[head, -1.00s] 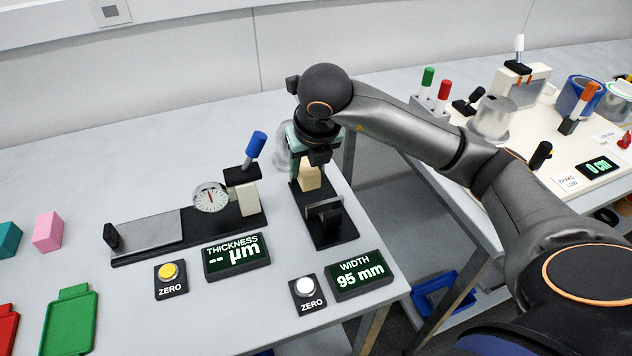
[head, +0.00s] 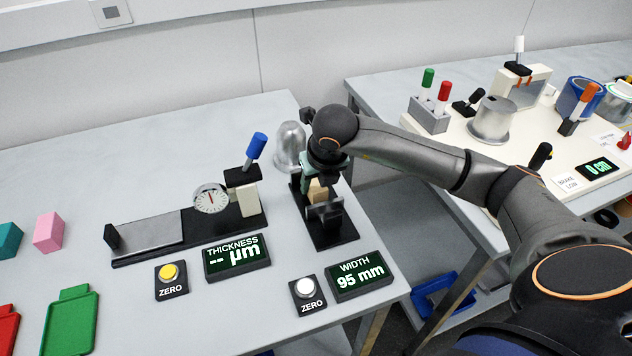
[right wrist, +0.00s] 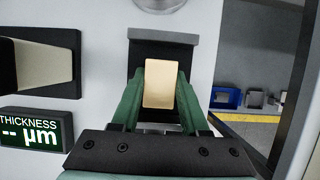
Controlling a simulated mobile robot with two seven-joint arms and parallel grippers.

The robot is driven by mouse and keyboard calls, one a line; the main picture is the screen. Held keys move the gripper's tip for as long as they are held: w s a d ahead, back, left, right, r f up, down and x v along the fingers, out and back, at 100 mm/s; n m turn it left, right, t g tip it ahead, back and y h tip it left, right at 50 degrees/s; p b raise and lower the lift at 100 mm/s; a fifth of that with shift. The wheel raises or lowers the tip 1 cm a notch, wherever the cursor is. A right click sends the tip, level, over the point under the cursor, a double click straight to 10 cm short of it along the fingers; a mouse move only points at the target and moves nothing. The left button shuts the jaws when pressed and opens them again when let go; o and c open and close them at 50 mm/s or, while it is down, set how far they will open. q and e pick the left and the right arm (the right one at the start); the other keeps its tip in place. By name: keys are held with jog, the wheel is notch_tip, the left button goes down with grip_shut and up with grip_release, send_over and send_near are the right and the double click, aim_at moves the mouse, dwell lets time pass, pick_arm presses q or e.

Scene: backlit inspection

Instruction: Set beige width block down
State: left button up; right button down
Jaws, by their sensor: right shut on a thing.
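The beige width block (head: 317,191) is a small light tan block over the black width gauge (head: 335,237), behind its front upright. My right gripper (head: 321,180) is shut on it from above. In the right wrist view the beige block (right wrist: 160,84) sits between the two green fingers (right wrist: 160,98), with the dark gauge under and beyond it. I cannot tell whether the block touches the gauge base. The width display (head: 360,275) reads 95 mm. My left gripper is out of view.
A silver bell-shaped object (head: 289,148) stands just behind the width gauge. The thickness gauge (head: 190,228) with its dial and blue-topped lever is to the left. A white zero button (head: 305,288) lies in front. A gap separates this bench from the right-hand one.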

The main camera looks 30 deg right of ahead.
jog(key=shift+c, duration=2.1)
grip_release()
jog(key=shift+r+p, duration=0.35)
jog(key=v, duration=1.1)
jog(key=shift+s+r, duration=0.2)
jog(key=shift+r, duration=0.1)
